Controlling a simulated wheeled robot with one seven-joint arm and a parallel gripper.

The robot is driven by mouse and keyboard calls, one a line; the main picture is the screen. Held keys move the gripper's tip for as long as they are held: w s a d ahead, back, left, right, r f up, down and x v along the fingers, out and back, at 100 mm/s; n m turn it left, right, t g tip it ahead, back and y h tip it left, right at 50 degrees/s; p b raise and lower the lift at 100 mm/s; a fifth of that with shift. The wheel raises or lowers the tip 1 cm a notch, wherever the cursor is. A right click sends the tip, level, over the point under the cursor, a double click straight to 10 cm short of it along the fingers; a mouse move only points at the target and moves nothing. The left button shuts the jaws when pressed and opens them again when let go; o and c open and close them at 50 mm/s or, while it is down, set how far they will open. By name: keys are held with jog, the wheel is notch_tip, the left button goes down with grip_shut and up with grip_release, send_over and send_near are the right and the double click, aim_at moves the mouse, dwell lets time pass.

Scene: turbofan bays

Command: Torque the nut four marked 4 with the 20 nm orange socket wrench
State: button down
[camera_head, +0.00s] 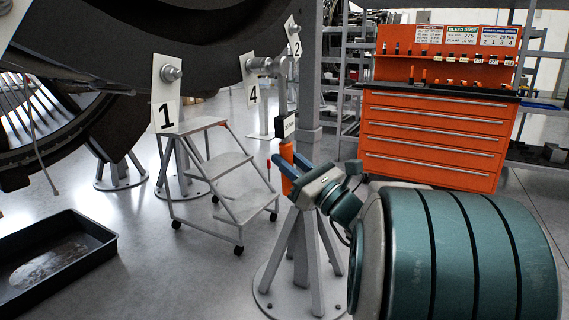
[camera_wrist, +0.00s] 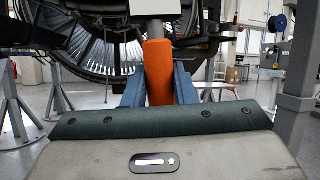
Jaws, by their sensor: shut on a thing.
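My gripper (camera_head: 290,172) is shut on the orange socket wrench (camera_head: 287,157), which it holds upright by the handle. A black tag with small writing, too small to read, shows at the wrench's upper end. In the wrist view the orange handle (camera_wrist: 158,72) stands between my blue fingers (camera_wrist: 159,90), with a grey shaft above it. The nut marked 4 (camera_head: 263,65) is a grey metal fitting beside a white plate with a 4 (camera_head: 252,93), under the dark engine casing. The wrench is below and right of that nut in the picture, apart from it.
Plates marked 1 (camera_head: 165,95) and 2 (camera_head: 293,40) carry other nuts. A grey step stand (camera_head: 215,160) stands below the engine. A black tray (camera_head: 55,255) lies at left. An orange tool cabinet (camera_head: 430,135) with a tool board stands behind right. A grey post (camera_head: 308,75) rises behind my gripper.

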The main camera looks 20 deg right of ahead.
jog(key=shift+s+d, duration=0.8)
jog(key=shift+s, duration=0.25)
jog(key=shift+s+d, duration=0.8)
jog(key=shift+s, duration=0.2)
jog(key=shift+w, duration=0.1)
